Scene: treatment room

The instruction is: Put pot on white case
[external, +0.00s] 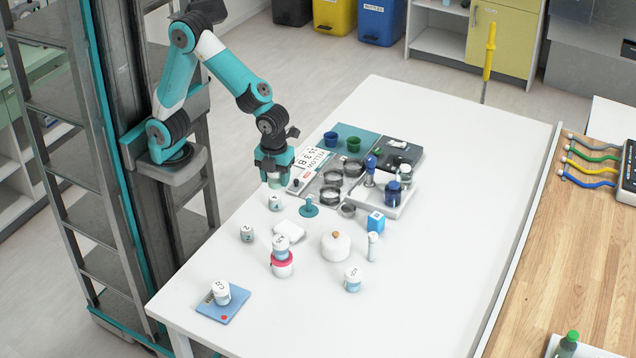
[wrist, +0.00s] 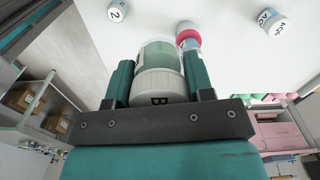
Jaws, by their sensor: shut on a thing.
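My gripper (external: 275,172) is shut on a pot (wrist: 160,68) with a white lid marked B and a pale green body. In the external view it is above the table's left side, and the held pot shows only partly below the fingers. In the wrist view the pot sits between both fingers, apart from the table things beyond it. A small flat white case (external: 290,232) lies on the table, nearer the camera than the gripper, and its top looks bare. I cannot make out the case in the wrist view.
Small labelled pots (external: 275,202) (external: 247,234) stand near the case. A pot stack with a pink band (external: 282,262) is just in front of it. A teal knobbed piece (external: 309,207) and a white lidded jar (external: 336,246) are to its right.

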